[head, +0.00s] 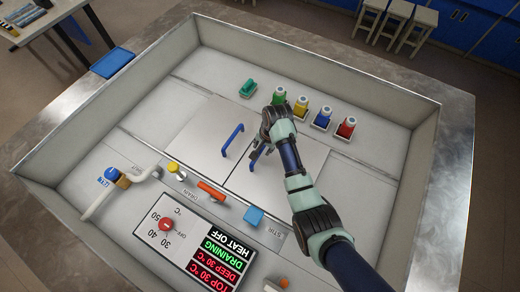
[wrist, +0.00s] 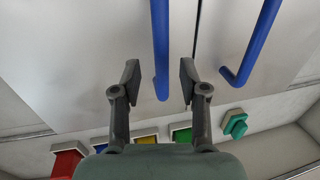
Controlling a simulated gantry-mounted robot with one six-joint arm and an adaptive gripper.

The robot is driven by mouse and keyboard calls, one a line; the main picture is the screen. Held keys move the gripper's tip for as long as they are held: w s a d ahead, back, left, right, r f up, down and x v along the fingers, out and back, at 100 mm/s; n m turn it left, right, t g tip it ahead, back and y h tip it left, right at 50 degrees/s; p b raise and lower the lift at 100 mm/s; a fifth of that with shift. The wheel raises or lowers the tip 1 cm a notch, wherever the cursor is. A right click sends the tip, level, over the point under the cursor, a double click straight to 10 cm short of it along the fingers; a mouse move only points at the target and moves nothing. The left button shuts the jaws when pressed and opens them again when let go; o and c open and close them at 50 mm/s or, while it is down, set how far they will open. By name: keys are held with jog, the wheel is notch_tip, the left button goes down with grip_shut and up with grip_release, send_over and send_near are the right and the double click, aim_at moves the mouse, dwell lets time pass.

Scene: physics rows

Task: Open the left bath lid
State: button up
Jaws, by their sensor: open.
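Two flat grey lids lie shut side by side in the bath: one on the left in the head view (head: 190,134) and one on the right (head: 314,158). Each has a blue bar handle. The left lid's handle (head: 232,141) stands clear of my gripper. My gripper (head: 258,156) is open over the right lid's handle, which it partly hides in the head view. In the wrist view, my fingers (wrist: 158,85) stand on either side of that handle (wrist: 160,45), with gaps showing. The other handle (wrist: 251,45) is outside them, to the right.
A control panel (head: 195,240) reads "DRAINING" and "HEAT OFF". A pipe (head: 115,192) and an orange lever (head: 211,192) stand nearby. Raised walls surround everything.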

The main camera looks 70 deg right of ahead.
jog(key=shift+w+f, duration=0.15)
jog(key=shift+f, duration=0.5)
jog(key=shift+w+f, duration=0.15)
jog(key=shift+f, duration=0.45)
grip_shut()
